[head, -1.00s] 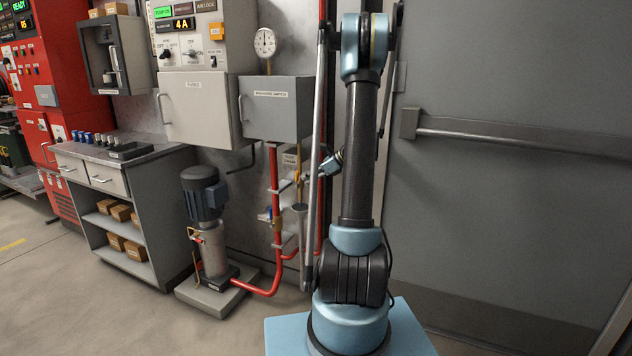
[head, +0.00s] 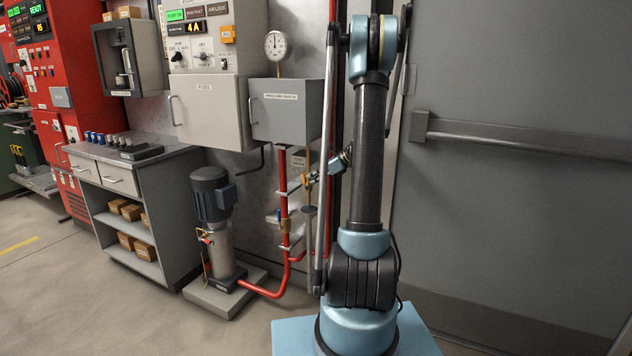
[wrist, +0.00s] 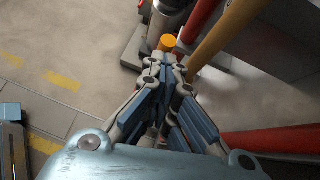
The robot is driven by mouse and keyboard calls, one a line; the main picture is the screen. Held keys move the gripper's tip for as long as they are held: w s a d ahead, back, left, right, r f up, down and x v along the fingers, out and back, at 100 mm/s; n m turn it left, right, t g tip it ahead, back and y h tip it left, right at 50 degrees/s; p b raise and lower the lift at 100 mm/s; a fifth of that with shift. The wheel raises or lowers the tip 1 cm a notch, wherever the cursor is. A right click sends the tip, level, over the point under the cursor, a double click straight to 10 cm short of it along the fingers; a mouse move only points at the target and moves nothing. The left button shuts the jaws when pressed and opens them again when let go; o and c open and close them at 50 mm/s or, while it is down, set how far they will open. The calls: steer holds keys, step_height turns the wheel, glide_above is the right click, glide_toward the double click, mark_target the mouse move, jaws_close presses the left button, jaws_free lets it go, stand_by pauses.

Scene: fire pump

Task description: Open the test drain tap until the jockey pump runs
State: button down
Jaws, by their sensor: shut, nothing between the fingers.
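The test drain is a thin brass pipe beside the red riser, with a small sign above and a grey funnel (head: 309,208) below. In the wrist view an orange cap-like piece (wrist: 167,43), probably this handle, lies just beyond my fingertips, near the brass pipe (wrist: 220,35). My gripper (wrist: 172,62) is shut and empty, at or very close to the handle; I cannot tell whether it touches. The jockey pump (head: 212,215) stands on a plinth at left. The green PUMP ON lamp (head: 174,15) is lit above a 4 A display.
A pressure gauge (head: 276,46) stands on the grey switch box (head: 286,110). Red piping (head: 283,200) runs close beside the drain. A bench with shelves (head: 120,185) is at left, and a grey door with a push bar (head: 520,138) at right.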

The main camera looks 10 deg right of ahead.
steer(key=shift+w+a+r, duration=0.1)
steer(key=shift+a+r, duration=0.15)
steer(key=shift+r, duration=0.65)
steer(key=f+v, duration=0.1)
steer(key=v, duration=1.2)
steer(key=s+a+n+g+h, duration=0.15)
steer(key=s+a+n, duration=0.25)
steer(key=s, duration=0.4)
steer(key=s+a+n+h, duration=0.2)
steer(key=s+a+n, duration=0.1)
steer(key=s, duration=0.4)
steer(key=s+a+n+g+h, duration=0.1)
steer(key=s+a+n, duration=0.3)
steer(key=s, duration=0.4)
steer(key=s+f+n+h, duration=0.1)
steer(key=s+f+n, duration=0.2)
steer(key=s, duration=0.3)
steer(key=s+d+f+n+h, duration=0.1)
steer(key=s+f+n+h, duration=0.1)
steer(key=s+f+n, duration=0.2)
steer(key=s+d+f+n+h, duration=0.1)
steer(key=s+f+n+h, duration=0.1)
steer(key=s+n, duration=0.3)
steer(key=s+f, duration=0.1)
steer(key=s, duration=0.3)
steer(key=shift+s+d+f, duration=0.15)
steer(key=shift+f, duration=0.25)
